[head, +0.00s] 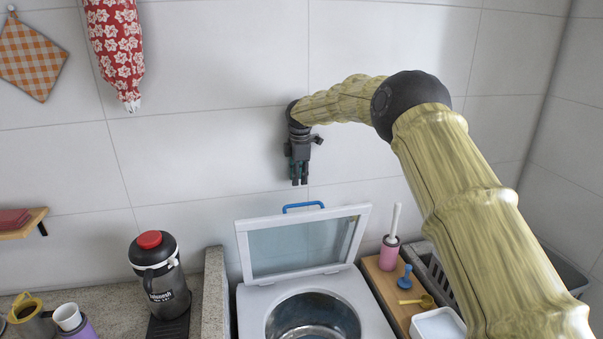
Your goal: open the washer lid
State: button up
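The washer (252,303) stands at the lower middle of the head view, with its round metal drum (313,318) showing. Its lid (365,222) is raised, tilted back toward the tiled wall, with a white frame and a glass pane. A blue handle (303,206) sits on the lid's upper edge. My gripper (299,184) hangs pointing down just above the blue handle in the picture, near the wall. Its fingers look close together, but they are too small to tell whether they are open or shut. Nothing shows between them.
A black jug with a red lid (160,275) stands on the left counter. A wooden board (385,285) at right holds a pink brush holder (389,254), a blue plunger-like item (405,277) and a white tray (438,325). A stone ledge (213,290) borders the washer's left.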

notch_tip(320, 180, up, 8)
jog(key=s, duration=0.1)
jog(key=shift+d, duration=0.15)
dwell(0.4)
jog(key=shift+f, duration=0.1)
